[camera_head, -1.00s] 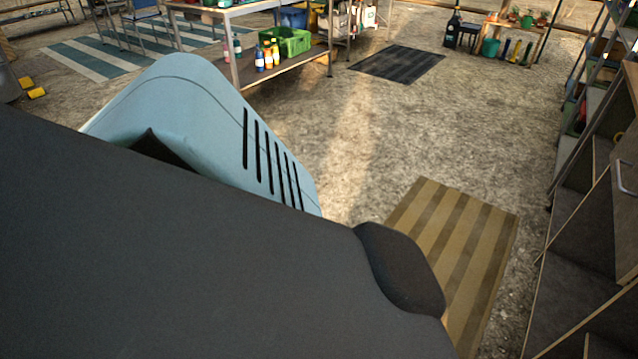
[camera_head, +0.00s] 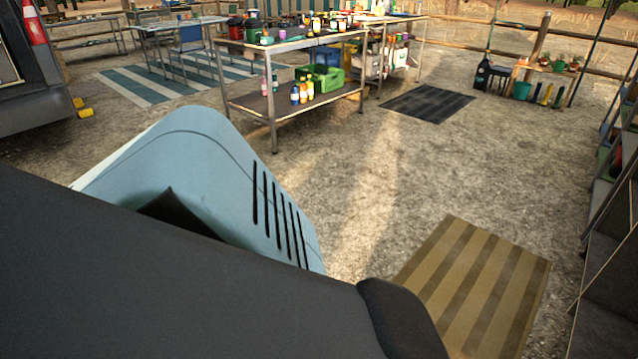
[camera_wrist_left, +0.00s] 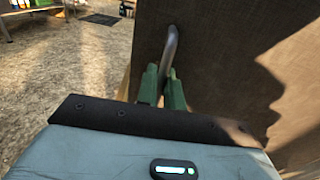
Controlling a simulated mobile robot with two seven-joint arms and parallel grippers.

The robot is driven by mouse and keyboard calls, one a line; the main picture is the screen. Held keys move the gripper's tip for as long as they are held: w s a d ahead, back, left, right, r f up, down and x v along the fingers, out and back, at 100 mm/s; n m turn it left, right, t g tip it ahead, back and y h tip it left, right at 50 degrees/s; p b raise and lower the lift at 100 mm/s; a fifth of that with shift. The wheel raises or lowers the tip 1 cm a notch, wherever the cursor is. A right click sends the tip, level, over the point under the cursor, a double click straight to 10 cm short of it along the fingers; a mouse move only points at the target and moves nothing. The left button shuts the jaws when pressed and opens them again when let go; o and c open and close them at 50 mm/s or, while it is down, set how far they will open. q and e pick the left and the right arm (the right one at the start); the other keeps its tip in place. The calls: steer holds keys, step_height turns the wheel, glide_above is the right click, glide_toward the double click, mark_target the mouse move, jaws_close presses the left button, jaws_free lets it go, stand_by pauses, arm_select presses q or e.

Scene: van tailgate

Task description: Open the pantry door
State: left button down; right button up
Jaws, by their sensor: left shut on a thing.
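In the left wrist view, a dark brown door panel (camera_wrist_left: 215,60) fills the right and middle. A curved grey metal handle (camera_wrist_left: 170,48) stands out from it. My left gripper (camera_wrist_left: 161,88), with green fingers, is shut on the handle. The panel's left edge borders open ground. In the head view, my own arm covers the lower left, and neither the door handle nor my grippers show. Part of the dark shelving unit (camera_head: 606,290) shows at the right edge.
A striped tan mat (camera_head: 480,280) lies on the gravel beside the shelving. A metal worktable (camera_head: 290,45) with bottles and a green crate (camera_head: 325,78) stands further back. A dark mat (camera_head: 428,103) lies behind. The gravel between is clear.

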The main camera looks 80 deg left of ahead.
stand_by(0.3)
arm_select(q)
steer(key=c, duration=1.9)
jaws_free()
steer(key=shift+s+d, duration=0.15)
arm_select(e)
steer(key=shift+s, duration=0.1)
